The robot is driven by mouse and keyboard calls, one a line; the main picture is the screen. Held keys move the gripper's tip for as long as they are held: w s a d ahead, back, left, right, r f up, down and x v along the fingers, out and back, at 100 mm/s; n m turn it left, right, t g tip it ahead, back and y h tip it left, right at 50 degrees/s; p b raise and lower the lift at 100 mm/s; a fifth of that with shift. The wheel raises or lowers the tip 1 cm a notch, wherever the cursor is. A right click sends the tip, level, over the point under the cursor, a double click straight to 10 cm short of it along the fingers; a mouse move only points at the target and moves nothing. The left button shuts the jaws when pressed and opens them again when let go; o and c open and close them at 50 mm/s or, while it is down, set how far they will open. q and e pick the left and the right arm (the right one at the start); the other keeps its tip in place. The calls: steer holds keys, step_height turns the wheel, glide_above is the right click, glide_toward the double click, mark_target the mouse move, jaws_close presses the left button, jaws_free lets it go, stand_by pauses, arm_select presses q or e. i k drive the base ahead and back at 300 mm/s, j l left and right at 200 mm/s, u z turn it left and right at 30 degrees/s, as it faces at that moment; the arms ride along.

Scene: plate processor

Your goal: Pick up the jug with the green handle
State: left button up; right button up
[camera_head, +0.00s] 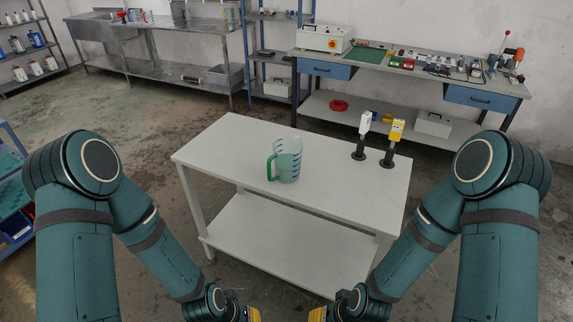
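The jug (290,163) with the green handle is a clear measuring jug with dark markings. It stands upright on the white table (225,150), near the middle of its top. Its green handle (271,168) faces left. My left gripper (254,314) and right gripper (318,314) show only as small yellow parts at the bottom edge of the view, in front of the table and well apart from the jug. Their fingers are mostly cut off, so I cannot tell whether they are open or shut.
A white device (363,135) and a yellow device (393,142) stand on dark bases at the table's right. The table has a lower shelf (290,240). A workbench (440,75) with tools stands behind. The tabletop left of the jug is clear.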

mark_target(288, 150)
steer(key=i+j+z, duration=0.1)
steer(key=z, duration=0.7)
steer(key=i+j+z, duration=0.1)
steer(key=j+z, duration=0.15)
steer(key=j, duration=0.25)
steer(key=j+z, duration=0.25)
steer(key=j, duration=0.25)
